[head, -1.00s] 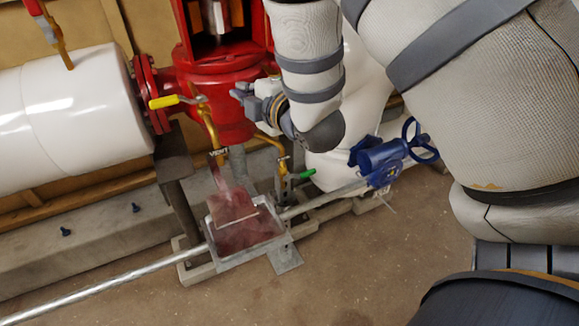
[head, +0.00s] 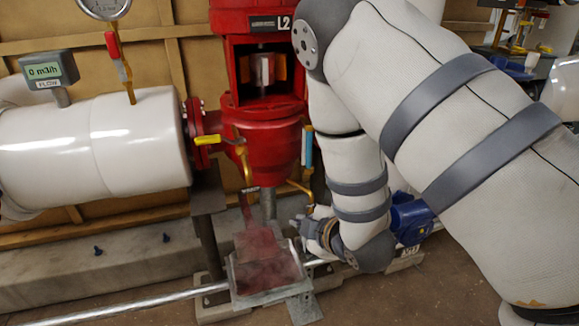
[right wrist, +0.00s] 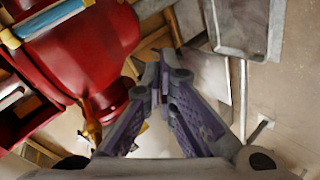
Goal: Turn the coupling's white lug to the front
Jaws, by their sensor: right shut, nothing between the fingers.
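The coupling (head: 264,70) shows inside the dark window of the red pump housing (head: 262,110) in the head view. It has a pale grey middle with orange-brown beside it. I cannot tell for sure which part is the white lug. My right gripper (head: 298,228) is well below the window, low beside the pump's foot and just above the drain tray. In the right wrist view my right gripper (right wrist: 160,75) has its fingers together with nothing between them, apart from the red pump body (right wrist: 75,65). My left gripper is not in view.
A metal drain tray (head: 303,285) with reddish liquid stands under the pump. A yellow-handled valve (head: 207,140) and a white pipe (head: 90,150) are at the left. A blue valve (head: 410,218) is behind my right arm.

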